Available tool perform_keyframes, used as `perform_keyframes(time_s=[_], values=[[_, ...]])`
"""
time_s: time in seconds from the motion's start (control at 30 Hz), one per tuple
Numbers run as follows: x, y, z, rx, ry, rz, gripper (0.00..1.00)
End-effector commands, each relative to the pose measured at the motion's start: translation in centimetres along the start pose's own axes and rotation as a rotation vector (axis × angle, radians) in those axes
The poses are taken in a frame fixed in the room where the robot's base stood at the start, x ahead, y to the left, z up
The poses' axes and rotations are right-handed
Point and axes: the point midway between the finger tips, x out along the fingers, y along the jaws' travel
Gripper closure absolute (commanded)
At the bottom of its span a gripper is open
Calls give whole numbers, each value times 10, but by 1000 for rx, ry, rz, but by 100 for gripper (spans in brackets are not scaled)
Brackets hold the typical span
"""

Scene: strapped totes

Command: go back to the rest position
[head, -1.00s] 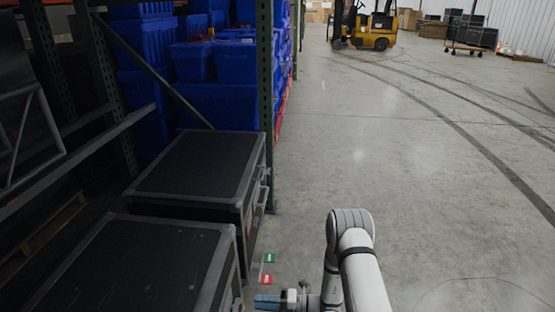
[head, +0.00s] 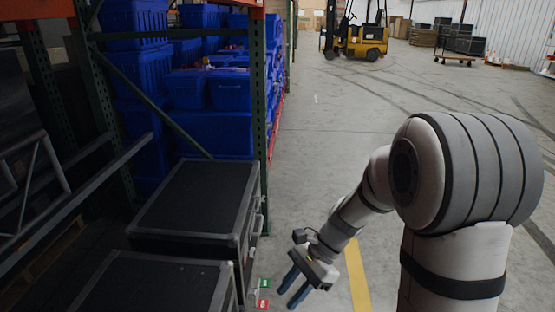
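My gripper (head: 287,290) is in the lower middle of the head view, at the end of my raised, bent arm. Its two blue fingers stand apart with nothing seen between them, and they point down and to the left. It is over the floor, to the right of the black cases. Strapped totes cannot be made out for certain; the blue totes (head: 228,130) are stacked on the rack at the left.
Two black cases, a farther one (head: 195,200) and a nearer one (head: 150,285), stand at the left. A green tag (head: 264,283) and a red tag (head: 263,304) show beside the nearer case. A yellow forklift (head: 357,40) stands far back. The concrete floor (head: 330,120) between is clear.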

Motion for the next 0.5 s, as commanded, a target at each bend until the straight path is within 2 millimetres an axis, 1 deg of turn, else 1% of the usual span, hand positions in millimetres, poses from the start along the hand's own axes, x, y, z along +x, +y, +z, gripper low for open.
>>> perform_keyframes(time_s=[0.03,0.1,0.4,0.5], values=[[-22,12,15,-86,63,-4,71],[-42,28,25,-210,153,6,71],[-125,94,59,-719,547,103,71],[-148,112,67,-859,667,155,71]])
